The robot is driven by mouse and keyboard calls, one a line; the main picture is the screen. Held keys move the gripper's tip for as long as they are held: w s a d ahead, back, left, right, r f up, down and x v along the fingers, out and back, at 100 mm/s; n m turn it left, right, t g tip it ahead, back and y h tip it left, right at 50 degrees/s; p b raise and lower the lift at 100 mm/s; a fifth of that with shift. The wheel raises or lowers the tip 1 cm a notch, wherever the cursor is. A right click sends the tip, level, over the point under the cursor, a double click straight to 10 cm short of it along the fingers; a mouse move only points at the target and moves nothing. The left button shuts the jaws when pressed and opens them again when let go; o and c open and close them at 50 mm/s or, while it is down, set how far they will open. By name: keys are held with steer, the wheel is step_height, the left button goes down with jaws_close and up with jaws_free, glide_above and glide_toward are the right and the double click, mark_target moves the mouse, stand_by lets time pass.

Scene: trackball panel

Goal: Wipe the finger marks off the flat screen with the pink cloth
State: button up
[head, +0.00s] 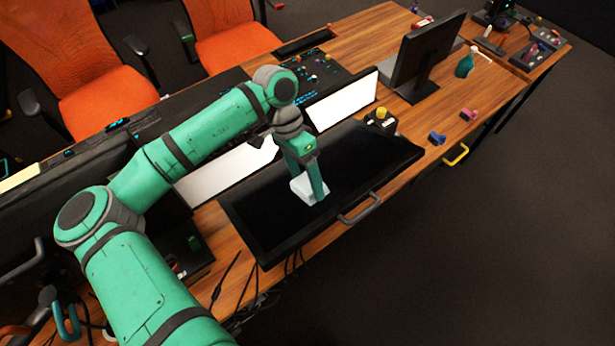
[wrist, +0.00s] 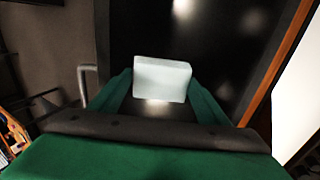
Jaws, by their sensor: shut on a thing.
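The flat black screen (head: 385,150) lies on the wooden desk, and it fills much of the wrist view (wrist: 225,55). My gripper (head: 311,186) is over the screen's middle, pointing down, shut on a pale white block-like pad (head: 300,191). The pad shows between the two green fingers in the wrist view (wrist: 162,79). It is close to the screen, but I cannot tell whether it touches. It does not look pink. A small pink item (head: 468,115) lies on the desk to the right; I cannot tell whether it is cloth. Pale patches on the screen may be marks or reflections.
A grey handle (head: 360,207) sticks up at the screen's near edge. A yellow-topped device (head: 380,118), a blue item (head: 437,138), a green spray bottle (head: 465,65) and an upright monitor (head: 425,50) stand to the right. White panels (head: 343,102) line the far side.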

mark_target(300, 178)
steer(key=shift+v, duration=3.05)
steer(key=shift+v, duration=1.45)
